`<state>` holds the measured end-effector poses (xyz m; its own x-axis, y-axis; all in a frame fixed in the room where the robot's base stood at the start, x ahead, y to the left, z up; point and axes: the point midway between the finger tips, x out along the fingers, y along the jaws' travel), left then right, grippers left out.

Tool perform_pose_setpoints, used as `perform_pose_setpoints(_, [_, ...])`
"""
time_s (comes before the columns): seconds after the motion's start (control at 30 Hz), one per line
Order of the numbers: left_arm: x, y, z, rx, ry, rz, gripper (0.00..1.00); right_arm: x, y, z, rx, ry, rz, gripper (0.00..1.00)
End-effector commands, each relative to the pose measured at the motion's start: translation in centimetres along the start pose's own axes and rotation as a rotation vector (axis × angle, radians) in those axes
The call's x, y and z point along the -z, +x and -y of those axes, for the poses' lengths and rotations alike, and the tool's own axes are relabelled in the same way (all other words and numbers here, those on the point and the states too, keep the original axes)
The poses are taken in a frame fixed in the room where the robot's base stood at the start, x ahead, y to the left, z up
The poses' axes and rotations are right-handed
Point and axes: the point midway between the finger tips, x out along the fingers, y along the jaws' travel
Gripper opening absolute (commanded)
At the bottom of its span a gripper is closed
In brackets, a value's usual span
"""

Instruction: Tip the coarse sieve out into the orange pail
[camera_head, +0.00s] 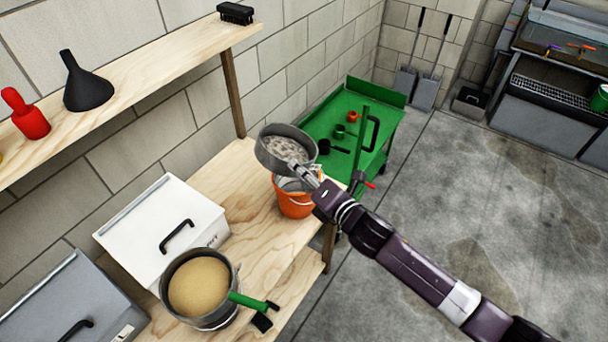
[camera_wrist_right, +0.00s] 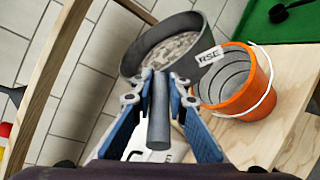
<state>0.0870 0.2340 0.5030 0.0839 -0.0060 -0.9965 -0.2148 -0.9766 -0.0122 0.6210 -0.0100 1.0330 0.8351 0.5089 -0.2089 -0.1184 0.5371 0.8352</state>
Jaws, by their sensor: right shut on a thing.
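The coarse sieve (camera_head: 284,150) is a round grey pan with grey stony bits inside. It is held up near the orange pail (camera_head: 294,205), above and slightly behind it in the head view. My right gripper (camera_head: 312,178) is shut on the sieve's handle. In the right wrist view the sieve (camera_wrist_right: 172,50) holds the bits and looks a little tilted, and its label is partly legible. The handle lies between the blue fingers of my right gripper (camera_wrist_right: 160,105). The pail (camera_wrist_right: 238,85) stands on the wooden bench, right of the sieve, and its visible inside looks empty. My left gripper is not in view.
A pot of tan grain (camera_head: 199,287) with a green handle stands at the bench front. A white lidded box (camera_head: 160,215) and a grey box (camera_head: 65,310) are beside it. A wooden shelf post (camera_head: 232,95) rises behind. A green cart (camera_head: 375,170) stands beyond the bench.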

Motion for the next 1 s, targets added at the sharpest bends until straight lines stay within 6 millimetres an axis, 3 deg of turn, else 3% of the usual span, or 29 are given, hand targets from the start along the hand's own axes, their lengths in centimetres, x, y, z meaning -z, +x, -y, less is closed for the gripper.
perform_pose_setpoints(0.7, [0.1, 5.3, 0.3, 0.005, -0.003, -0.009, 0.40, -0.6, -0.4, -3.4, -0.214, 0.589, -0.019, 0.00])
perform_pose_setpoints(1.0, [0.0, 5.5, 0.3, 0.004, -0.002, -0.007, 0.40, -2.5, -1.0, -4.6, -0.302, 0.843, -0.027, 0.00])
